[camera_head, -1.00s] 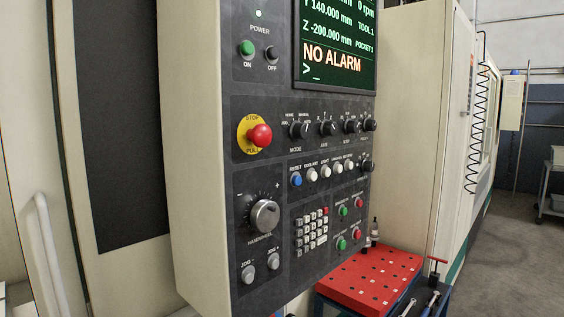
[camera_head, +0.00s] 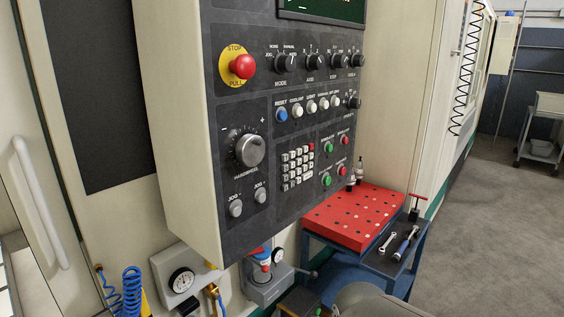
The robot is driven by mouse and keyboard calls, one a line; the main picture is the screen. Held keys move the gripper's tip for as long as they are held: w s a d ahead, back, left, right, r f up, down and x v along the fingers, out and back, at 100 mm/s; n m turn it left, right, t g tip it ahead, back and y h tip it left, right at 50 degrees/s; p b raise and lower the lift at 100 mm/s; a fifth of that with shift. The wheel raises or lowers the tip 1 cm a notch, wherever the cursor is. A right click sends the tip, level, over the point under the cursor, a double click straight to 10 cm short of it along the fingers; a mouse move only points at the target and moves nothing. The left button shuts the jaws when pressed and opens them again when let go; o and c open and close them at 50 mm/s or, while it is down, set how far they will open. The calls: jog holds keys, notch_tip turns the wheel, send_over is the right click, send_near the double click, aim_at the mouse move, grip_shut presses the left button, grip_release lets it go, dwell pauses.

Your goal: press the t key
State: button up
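The machine's control panel (camera_head: 283,205) faces me at an angle in the middle of the head view. Its small keypad (camera_head: 297,168) sits low on the panel, right of the handwheel (camera_head: 249,150). The keypad has several pale keys and a red one at its upper right. The letters on the keys are too small to read, so I cannot tell which is the t key. My gripper is not in view.
A red emergency stop (camera_head: 243,66), a row with a blue reset button (camera_head: 281,115), and mode knobs lie above the keypad. A red perforated plate (camera_head: 354,217) on a blue cart stands right of the panel. Grey floor (camera_head: 480,230) is open at right.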

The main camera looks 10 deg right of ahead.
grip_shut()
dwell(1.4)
